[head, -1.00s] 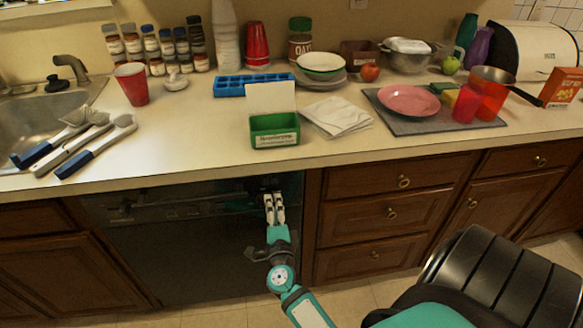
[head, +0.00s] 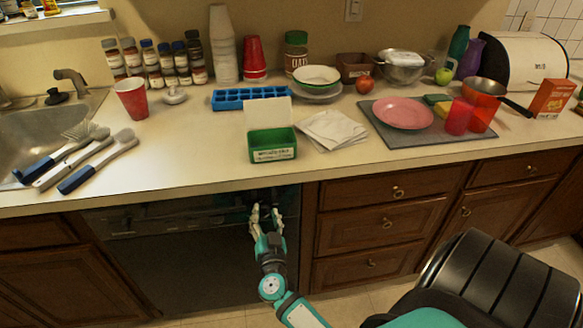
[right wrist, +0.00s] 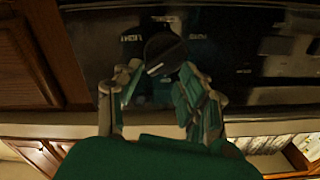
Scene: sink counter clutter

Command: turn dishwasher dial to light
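The dishwasher (head: 190,265) is a dark front under the counter, left of the drawers. Its dark round dial (right wrist: 165,52) shows in the right wrist view, with a pale mark on its lower left edge. Small pale labels sit around it; one at the left (right wrist: 86,40) may read "LIGHT", but the print is blurred. My right gripper (head: 266,212) is open in front of the dishwasher's upper right part. In the right wrist view its fingertips (right wrist: 160,72) are spread on both sides of the dial's near edge; contact cannot be told. My left gripper is out of view.
The counter edge (head: 230,187) overhangs just above my right gripper. Wooden drawers (head: 380,220) stand to its right and a cabinet (head: 60,270) to the left. A green box (head: 272,146), brushes (head: 90,160) and other clutter lie on the counter, above the dishwasher.

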